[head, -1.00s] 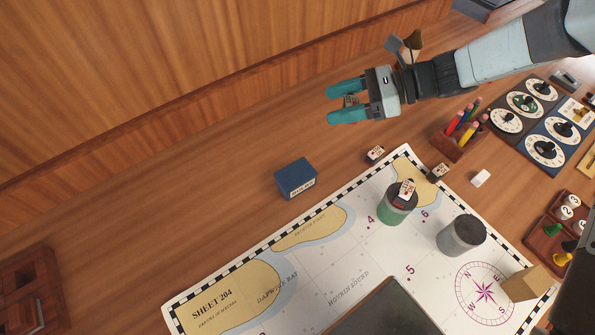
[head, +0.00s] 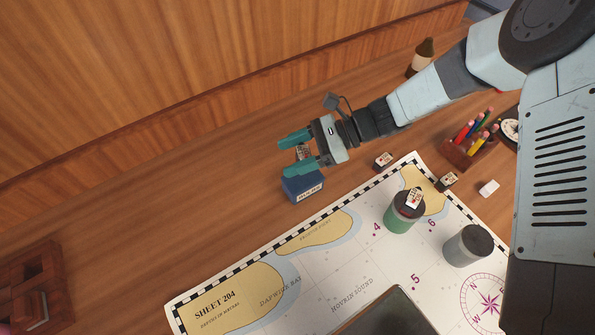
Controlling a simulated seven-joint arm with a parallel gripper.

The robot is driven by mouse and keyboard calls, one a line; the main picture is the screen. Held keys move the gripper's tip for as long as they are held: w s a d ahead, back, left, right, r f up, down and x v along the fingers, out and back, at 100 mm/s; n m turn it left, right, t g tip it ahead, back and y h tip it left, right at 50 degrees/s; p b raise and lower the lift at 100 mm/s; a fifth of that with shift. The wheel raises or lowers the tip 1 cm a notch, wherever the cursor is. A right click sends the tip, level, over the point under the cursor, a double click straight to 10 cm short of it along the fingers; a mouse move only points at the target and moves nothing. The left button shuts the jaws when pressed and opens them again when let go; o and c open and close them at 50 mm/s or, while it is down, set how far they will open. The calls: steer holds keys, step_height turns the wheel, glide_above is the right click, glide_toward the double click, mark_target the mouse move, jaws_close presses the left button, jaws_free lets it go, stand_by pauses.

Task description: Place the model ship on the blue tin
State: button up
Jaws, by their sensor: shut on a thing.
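The blue tin (head: 304,190), a box with a pale label, stands on the wooden desk just above the chart's upper edge. My gripper (head: 299,153) is in front of the tin's top in the head view, its teal fingers pointing left. It is shut on a small model ship (head: 303,152), mostly hidden between the fingers. The lower finger covers part of the tin's top. I cannot tell the height of the gap between ship and tin.
A similar small model (head: 413,199) sits on a green tin (head: 398,220). Two others lie on the desk (head: 384,161) and by the chart corner (head: 448,181). A grey tin (head: 466,245) stands on the chart (head: 350,262). A pencil holder (head: 470,150) and brown bottle (head: 423,58) are right.

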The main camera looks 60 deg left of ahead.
mark_target(295, 178)
steer(key=shift+f, duration=3.2)
steer(key=shift+f, duration=0.1)
steer(key=o, duration=1)
steer(key=shift+o, duration=0.2)
steer(key=v, duration=1.2)
steer(key=shift+r, duration=0.2)
